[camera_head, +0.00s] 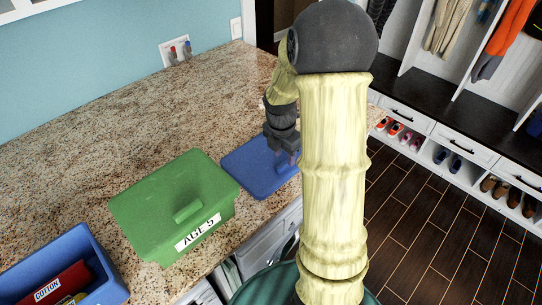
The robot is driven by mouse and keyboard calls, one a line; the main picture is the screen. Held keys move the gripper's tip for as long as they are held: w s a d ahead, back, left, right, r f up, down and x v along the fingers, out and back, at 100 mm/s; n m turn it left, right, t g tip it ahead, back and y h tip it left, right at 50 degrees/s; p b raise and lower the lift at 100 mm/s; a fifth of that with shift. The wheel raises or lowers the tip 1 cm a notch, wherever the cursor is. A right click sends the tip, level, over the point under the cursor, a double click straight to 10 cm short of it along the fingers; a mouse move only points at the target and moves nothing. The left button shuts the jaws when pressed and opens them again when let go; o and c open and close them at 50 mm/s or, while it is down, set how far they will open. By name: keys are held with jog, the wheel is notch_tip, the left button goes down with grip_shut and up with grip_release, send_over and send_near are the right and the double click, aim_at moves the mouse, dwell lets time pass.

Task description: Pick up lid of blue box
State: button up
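The blue lid (252,172) lies flat on the granite counter, to the right of the green box. My gripper (291,157) is over the lid's right part, pointing down, close to what looks like the lid's handle. My arm hides part of the gripper and the lid's right edge. I cannot tell whether the fingers are open or shut, or whether they touch the handle. The blue box (68,243) stands open at the lower left, partly cut off by the frame, with a red item labelled COTTON (62,284) and a yellow thing inside.
A green box (165,195) with a handled lid and an "AGE 5" label stands between the blue box and the blue lid. The granite counter (130,140) is clear behind them. Its front edge is close to the lid. Shelves with shoes (400,130) are at the right.

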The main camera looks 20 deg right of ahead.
aim_at(285, 162)
jog(key=shift+w+d+f+p, duration=0.2)
jog(key=shift+f+p, duration=0.15)
jog(key=shift+f, duration=0.6)
jog(key=shift+w+d+f+p, duration=0.15)
jog(key=shift+f+p, duration=0.2)
jog(key=shift+f, duration=0.6)
jog(key=shift+s, duration=0.1)
jog(key=shift+c, duration=0.4)
jog(key=c, duration=0.7)
jog(key=shift+a, duration=0.1)
grip_shut()
